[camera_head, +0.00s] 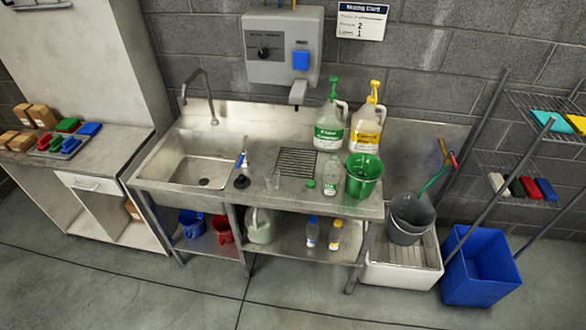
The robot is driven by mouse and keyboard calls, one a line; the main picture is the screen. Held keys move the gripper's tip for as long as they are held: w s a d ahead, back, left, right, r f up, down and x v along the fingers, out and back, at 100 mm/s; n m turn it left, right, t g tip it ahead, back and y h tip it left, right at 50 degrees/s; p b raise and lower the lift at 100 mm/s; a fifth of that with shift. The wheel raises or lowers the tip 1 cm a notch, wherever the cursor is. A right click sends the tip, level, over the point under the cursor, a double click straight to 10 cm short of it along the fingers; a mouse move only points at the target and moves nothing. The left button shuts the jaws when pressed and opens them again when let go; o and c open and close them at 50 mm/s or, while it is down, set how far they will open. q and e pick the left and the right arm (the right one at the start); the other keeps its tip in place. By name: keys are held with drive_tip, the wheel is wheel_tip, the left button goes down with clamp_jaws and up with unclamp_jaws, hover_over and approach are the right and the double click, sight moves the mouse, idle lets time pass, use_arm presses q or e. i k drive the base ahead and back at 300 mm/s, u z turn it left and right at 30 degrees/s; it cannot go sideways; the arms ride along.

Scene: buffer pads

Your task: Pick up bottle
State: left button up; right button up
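Several bottles show in the head view. A clear bottle (331,174) stands upright on the steel sink counter (290,199), left of a green bucket. Two large jugs stand at the back of the counter, one with a green pump top (329,128) and one with a yellow top (367,128). Which bottle the task means cannot be told. Neither of my grippers is in view.
The counter also holds a sink basin (205,160), a clear cup (273,180), a small green item (310,184) and the green bucket (362,178). A grey bucket (411,219) and a blue bin (479,267) stand at right. The floor in front is clear.

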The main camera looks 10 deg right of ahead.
sight(332, 167)
drive_tip(key=u, duration=0.1)
drive_tip(key=i, duration=1.2)
drive_tip(key=z, duration=0.8)
